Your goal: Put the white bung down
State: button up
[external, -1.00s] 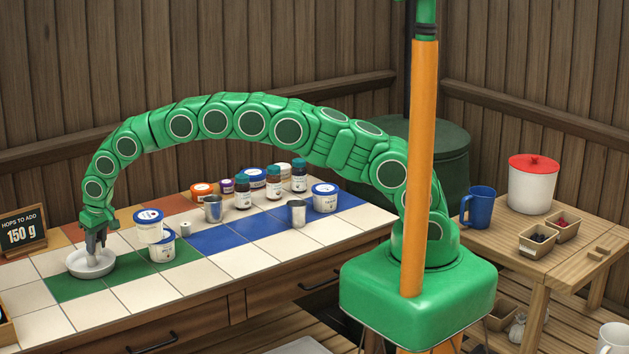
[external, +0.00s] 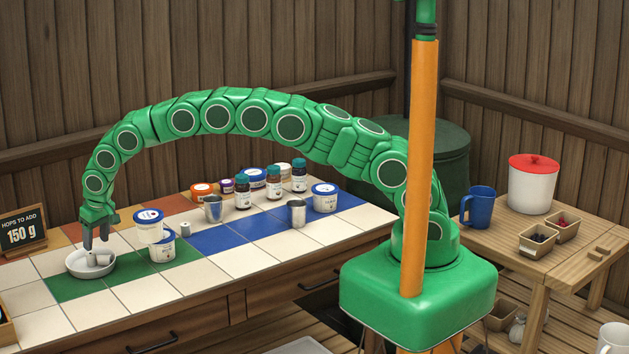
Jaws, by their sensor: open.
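The white bung (external: 101,259) lies in the shallow white dish (external: 76,271) at the left end of the tiled counter. It looks tipped on its side. My gripper (external: 96,244) points down just above the bung, with its two dark fingers apart. I cannot tell whether a finger still touches the bung. The dish stands partly on the green tiles.
A small pale cylinder (external: 185,229), metal cups (external: 213,209) and several bottles stand farther right. A hops sign (external: 22,232) is behind left.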

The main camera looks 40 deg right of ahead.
aim_at(107, 260)
jog(key=a+v, duration=0.1)
jog(key=v, duration=0.9)
jog(key=shift+d+r, duration=0.2)
jog(key=shift+d, duration=0.25)
jog(key=w+d+r+m+h, duration=0.1)
jog(key=d+r, duration=0.3)
jog(key=d, duration=0.5)
jog(key=d+r, duration=0.4)
jog(key=d, duration=0.6)
jog(key=s+d+r+m+g+h, duration=0.1)
jog(key=s+d+r, duration=0.2)
jog(key=d, duration=0.6)
jog(key=s+d+r+g, duration=0.1)
jog(key=s+d+r, duration=0.3)
jog(key=d, duration=0.5)
jog(key=s+d+r+m+g, duration=0.1)
jog(key=s+d, duration=0.9)
jog(key=s, duration=0.2)
jog(key=s+d+m+g, duration=0.1)
jog(key=s+d, duration=0.9)
jog(key=s, duration=0.3)
jog(key=s+d+f, duration=0.1)
jog(key=s+d, duration=0.1)
jog(key=s, duration=0.8)
jog(key=shift+s+d+f+g+y, duration=0.2)
jog(key=shift+d+f+g+y, duration=0.1)
jog(key=shift+f+g+y, duration=0.1)
